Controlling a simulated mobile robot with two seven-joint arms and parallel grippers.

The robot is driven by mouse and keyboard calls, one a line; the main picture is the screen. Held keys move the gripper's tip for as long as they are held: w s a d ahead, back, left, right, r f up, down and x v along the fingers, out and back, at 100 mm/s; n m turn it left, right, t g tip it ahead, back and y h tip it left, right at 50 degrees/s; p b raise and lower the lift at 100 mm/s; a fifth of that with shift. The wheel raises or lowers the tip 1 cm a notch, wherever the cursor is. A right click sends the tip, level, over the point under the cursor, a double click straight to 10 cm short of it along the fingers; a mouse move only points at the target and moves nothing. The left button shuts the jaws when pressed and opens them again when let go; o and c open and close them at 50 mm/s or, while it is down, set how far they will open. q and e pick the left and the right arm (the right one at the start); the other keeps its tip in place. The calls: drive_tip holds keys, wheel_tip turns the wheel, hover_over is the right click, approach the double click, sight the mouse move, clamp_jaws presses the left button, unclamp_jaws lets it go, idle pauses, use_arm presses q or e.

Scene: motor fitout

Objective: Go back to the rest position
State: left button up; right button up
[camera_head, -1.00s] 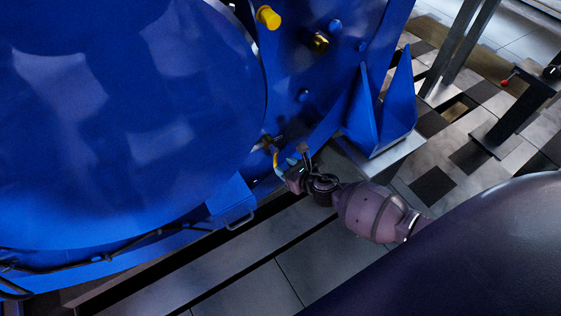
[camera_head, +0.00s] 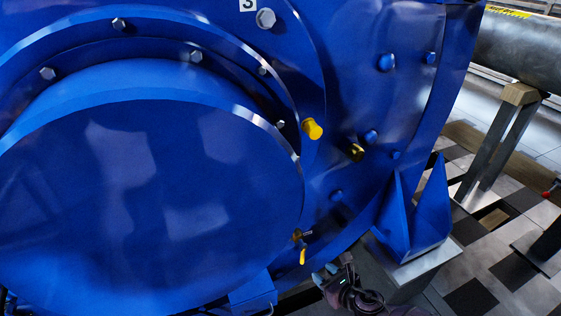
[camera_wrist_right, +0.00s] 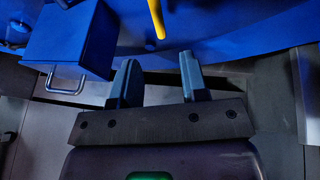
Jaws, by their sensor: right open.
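My right gripper (camera_head: 325,273) is at the lower middle of the head view, just below and right of a small valve with a yellow handle (camera_head: 302,256) on the blue motor (camera_head: 150,190). In the right wrist view its two blue-grey fingers (camera_wrist_right: 158,78) stand apart with nothing between them. The yellow handle (camera_wrist_right: 157,18) shows beyond the fingertips there, apart from them. My left gripper is not in view.
A blue box with a metal handle (camera_wrist_right: 68,82) is left of the fingers in the wrist view. A blue bracket foot (camera_head: 415,220) stands right of the gripper. A grey pipe (camera_head: 515,50) rests on a stand at upper right. Tiled floor (camera_head: 475,300) is at lower right.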

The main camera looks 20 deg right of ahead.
use_arm(q)
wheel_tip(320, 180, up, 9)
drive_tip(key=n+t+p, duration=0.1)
drive_tip(key=p, duration=1.1)
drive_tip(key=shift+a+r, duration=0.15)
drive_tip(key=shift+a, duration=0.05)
use_arm(e)
drive_tip(key=s+r+n+g+h, duration=0.1)
drive_tip(key=s+r+n, duration=0.8)
drive_tip(key=s+n, duration=0.5)
drive_tip(key=s+r+n+g+h, duration=0.1)
drive_tip(key=s+r+n, duration=0.9)
drive_tip(key=n, duration=1)
drive_tip(key=s+h, duration=0.1)
drive_tip(key=s, duration=0.3)
drive_tip(key=shift+s+a, duration=0.2)
drive_tip(key=shift+a, duration=0.2)
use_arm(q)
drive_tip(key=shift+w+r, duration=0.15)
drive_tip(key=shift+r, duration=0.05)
use_arm(e)
drive_tip(key=shift+r, duration=0.1)
